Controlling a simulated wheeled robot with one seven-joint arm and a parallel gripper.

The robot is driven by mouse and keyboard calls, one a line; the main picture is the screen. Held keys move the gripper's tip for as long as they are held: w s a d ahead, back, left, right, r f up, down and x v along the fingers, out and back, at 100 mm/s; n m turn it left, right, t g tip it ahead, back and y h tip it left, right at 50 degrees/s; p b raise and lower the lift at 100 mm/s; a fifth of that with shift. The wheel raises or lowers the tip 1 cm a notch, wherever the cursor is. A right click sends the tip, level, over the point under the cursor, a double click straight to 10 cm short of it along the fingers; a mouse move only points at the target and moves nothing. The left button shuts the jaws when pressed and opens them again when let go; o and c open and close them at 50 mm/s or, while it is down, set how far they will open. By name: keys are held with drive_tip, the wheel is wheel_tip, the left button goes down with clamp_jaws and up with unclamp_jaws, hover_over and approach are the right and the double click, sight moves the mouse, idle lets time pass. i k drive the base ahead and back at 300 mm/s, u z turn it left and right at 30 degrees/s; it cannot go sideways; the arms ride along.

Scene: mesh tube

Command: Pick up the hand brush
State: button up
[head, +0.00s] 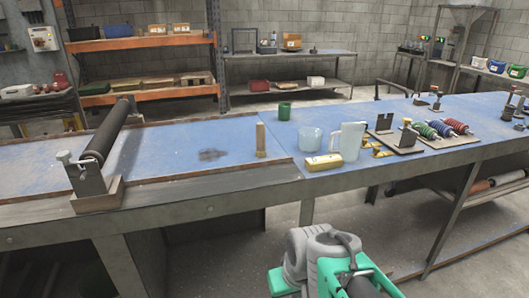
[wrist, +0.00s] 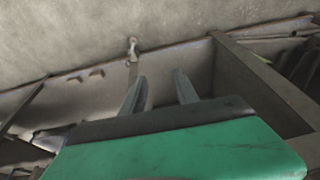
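I cannot clearly make out a hand brush. A narrow tan piece (head: 261,140) near the front of the blue table, left of the clear tub, may be it, but its shape is too small to tell. A yellow and cream block (head: 323,162) lies to its right by the table's front edge. My gripper (wrist: 160,88) shows in the wrist view with two dark fingers apart and nothing between them. In the head view my arm is low in front of the table; its fingers cannot be made out there.
The blue table (head: 170,152) carries a dark roller (head: 105,132) at left. A clear tub (head: 311,139), a clear jug (head: 347,141) and a green cup (head: 285,110) stand right of centre. Coloured spools (head: 440,128) stand further right. Between roller and tan piece is a dark patch (head: 211,155) and bare surface.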

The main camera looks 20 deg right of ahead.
sight(260, 152)
drive_tip(key=k, duration=0.35)
drive_tip(key=z, duration=1.15)
drive_tip(key=i, duration=1)
drive_tip(key=u, duration=2.95)
drive_tip(key=i, duration=0.15)
drive_tip(key=u, duration=0.25)
